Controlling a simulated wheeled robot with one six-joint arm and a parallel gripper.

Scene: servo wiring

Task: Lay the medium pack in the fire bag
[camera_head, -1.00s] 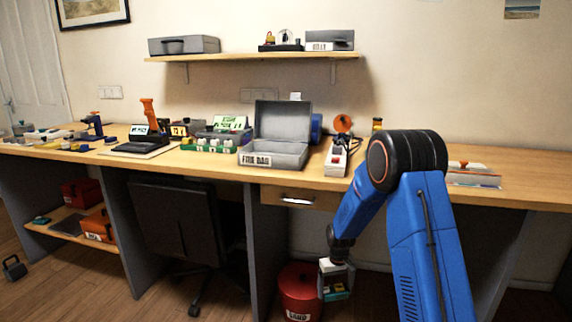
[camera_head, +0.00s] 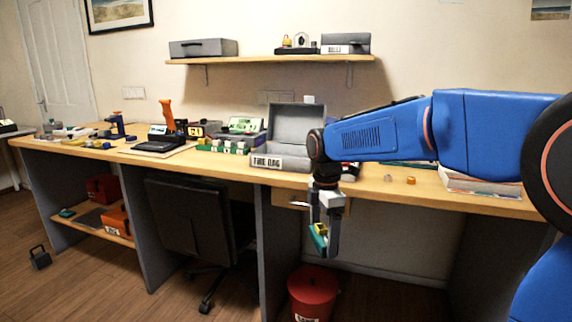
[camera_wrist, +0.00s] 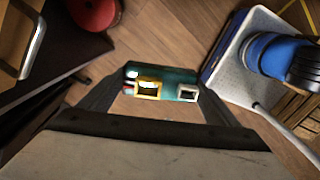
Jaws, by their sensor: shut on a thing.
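The fire bag (camera_head: 266,161) is an open grey box with its lid raised, labelled FIRE BAG, on the workbench. My gripper (camera_head: 325,245) hangs in front of the bench edge, to the right of and lower than the bag. It is shut on a teal pack (camera_head: 318,240) with a yellow part. In the wrist view the teal pack (camera_wrist: 170,76) sits between both fingers, showing a yellow-framed socket and a white connector. I cannot read its size. My arm hides the area right of the bag.
A black chair (camera_head: 184,221) stands under the bench. A red bucket (camera_head: 313,290) is on the floor below my gripper. A charger rack with green packs (camera_head: 222,146) sits left of the bag. A shelf (camera_head: 270,60) hangs above.

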